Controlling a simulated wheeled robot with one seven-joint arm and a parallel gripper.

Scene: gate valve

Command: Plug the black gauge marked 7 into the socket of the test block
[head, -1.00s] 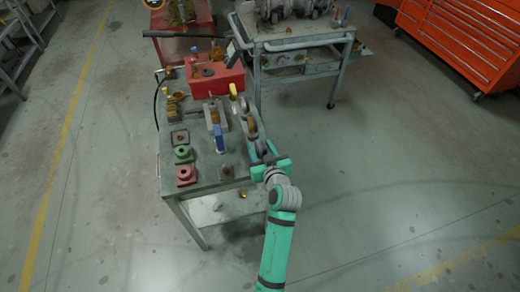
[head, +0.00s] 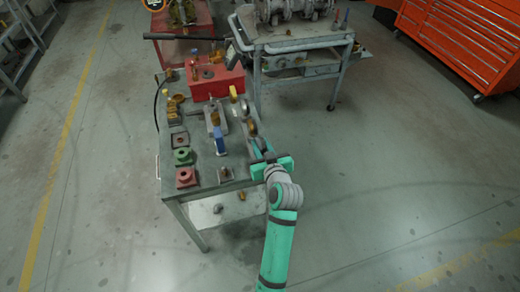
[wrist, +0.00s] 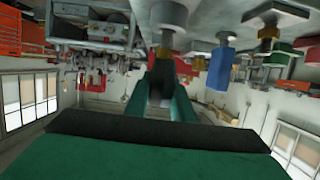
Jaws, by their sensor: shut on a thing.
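My gripper (head: 259,150) is at the right edge of the grey workbench, its fingers pointing toward the far side. In the wrist view, the green fingers (wrist: 162,100) are closed on a dark piece (wrist: 160,80). Its colour fits the black gauge, but no 7 is readable and its shape is mostly hidden. A red block (head: 222,84) with a dark round fitting on top stands at the bench's far end. It may be the test block; I cannot make out the socket. A grey and brass fitting (wrist: 168,22) is close to the fingers in the wrist view.
A green block (head: 183,157), a pink-red block (head: 186,177) and a dark square block (head: 179,139) line the bench's left side. A blue-handled part (head: 219,142) stands mid-bench, left of my gripper.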

